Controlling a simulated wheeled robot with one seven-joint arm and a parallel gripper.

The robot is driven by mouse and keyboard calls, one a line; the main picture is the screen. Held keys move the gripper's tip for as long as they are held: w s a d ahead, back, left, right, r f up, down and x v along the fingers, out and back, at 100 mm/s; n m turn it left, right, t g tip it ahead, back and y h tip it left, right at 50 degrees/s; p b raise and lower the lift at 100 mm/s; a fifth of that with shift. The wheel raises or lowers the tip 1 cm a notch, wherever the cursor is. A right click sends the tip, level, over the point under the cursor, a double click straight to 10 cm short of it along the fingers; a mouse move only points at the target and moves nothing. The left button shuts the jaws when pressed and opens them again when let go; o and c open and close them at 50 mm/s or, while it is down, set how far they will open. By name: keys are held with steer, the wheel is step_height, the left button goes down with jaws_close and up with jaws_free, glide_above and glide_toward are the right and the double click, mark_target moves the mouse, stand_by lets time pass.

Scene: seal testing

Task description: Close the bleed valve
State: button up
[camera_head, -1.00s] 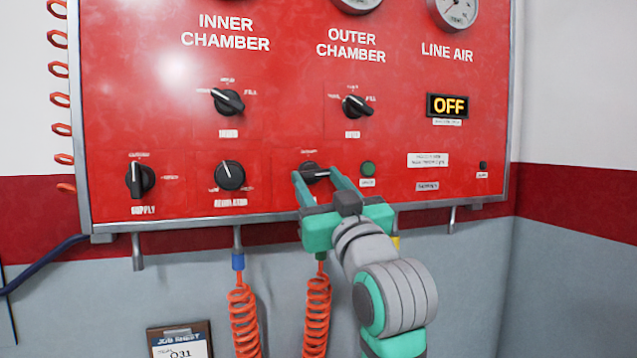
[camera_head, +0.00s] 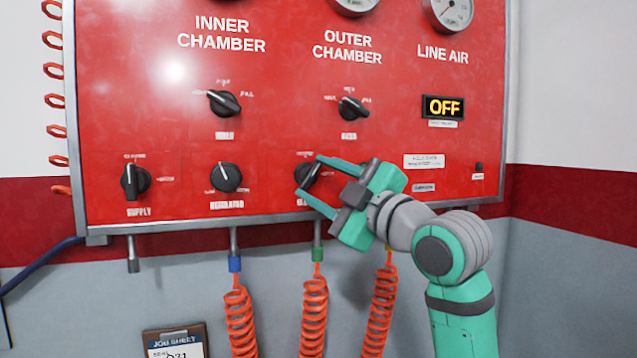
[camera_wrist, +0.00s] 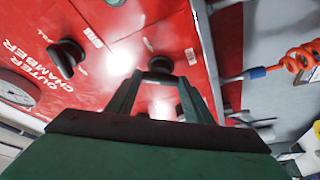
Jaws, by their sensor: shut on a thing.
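The bleed valve is a black knob (camera_head: 306,175) low on the red panel, and its label is partly covered by a finger. My gripper (camera_head: 309,175) reaches it from the right, with one green finger above and one below. It is shut on the knob, whose handle stands tilted. In the wrist view the knob (camera_wrist: 160,65) shows between my fingertips (camera_wrist: 159,78).
The regulator knob (camera_head: 226,177) and supply knob (camera_head: 135,181) are to the left. The outer chamber knob (camera_head: 353,108) is above. Orange coiled hoses (camera_head: 315,310) hang below the panel. The display (camera_head: 443,107) reads OFF.

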steer(key=n, duration=0.2)
steer(key=n+g, duration=0.1)
steer(key=n, duration=0.1)
steer(key=n+g, duration=0.1)
steer(key=n, duration=0.1)
steer(key=shift+d+r+n+h, duration=0.1)
steer(key=shift+r+n+h, duration=0.2)
steer(key=shift+n, duration=0.1)
steer(key=shift+g, duration=0.3)
steer(key=o, duration=1.1)
steer(key=shift+c, duration=0.2)
steer(key=v, duration=1)
steer(key=shift+s+d, duration=0.25)
